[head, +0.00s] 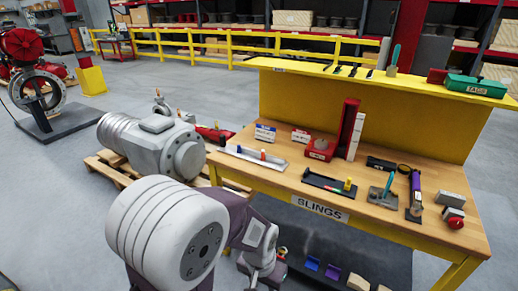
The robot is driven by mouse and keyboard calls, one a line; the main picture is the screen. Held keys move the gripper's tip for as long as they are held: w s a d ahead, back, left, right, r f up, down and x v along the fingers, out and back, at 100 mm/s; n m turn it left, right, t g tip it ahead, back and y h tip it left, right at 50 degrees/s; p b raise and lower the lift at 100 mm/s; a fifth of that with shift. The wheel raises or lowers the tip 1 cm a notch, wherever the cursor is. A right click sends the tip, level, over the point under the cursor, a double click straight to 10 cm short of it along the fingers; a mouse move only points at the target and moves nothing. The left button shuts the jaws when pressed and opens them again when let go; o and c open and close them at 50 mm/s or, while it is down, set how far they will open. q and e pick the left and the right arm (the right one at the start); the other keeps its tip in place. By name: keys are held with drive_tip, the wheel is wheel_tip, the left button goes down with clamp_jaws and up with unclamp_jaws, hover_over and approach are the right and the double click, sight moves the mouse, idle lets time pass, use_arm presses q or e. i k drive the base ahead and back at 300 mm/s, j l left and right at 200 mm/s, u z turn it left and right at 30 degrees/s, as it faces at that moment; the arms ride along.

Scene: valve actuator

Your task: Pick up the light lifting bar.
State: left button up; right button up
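I cannot tell for sure which piece is the light lifting bar. A long, low silver piece (252,158) with small red and blue parts lies at the left front of the wooden-topped bench (290,185). A dark, flat piece (325,184) with a yellow part lies to its right, near the front edge. My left arm comes in low, left of the middle. Its wrist end, where my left gripper (268,268) is, hangs below the bench top, clear of both pieces. Its fingers are too small and dark to read. My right gripper is not in view.
A large grey actuator (155,140) stands on a wooden pallet (103,165) left of the bench. A red stand (321,149), small boxes and tools crowd the bench's back and right. Its front edge carries a SLINGS label (320,208). Bins (331,271) lie underneath.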

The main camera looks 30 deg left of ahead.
sight(273, 163)
drive_tip(key=j+u, duration=0.45)
drive_tip(key=u, duration=0.2)
drive_tip(key=j+u, duration=0.2)
drive_tip(key=u, duration=0.15)
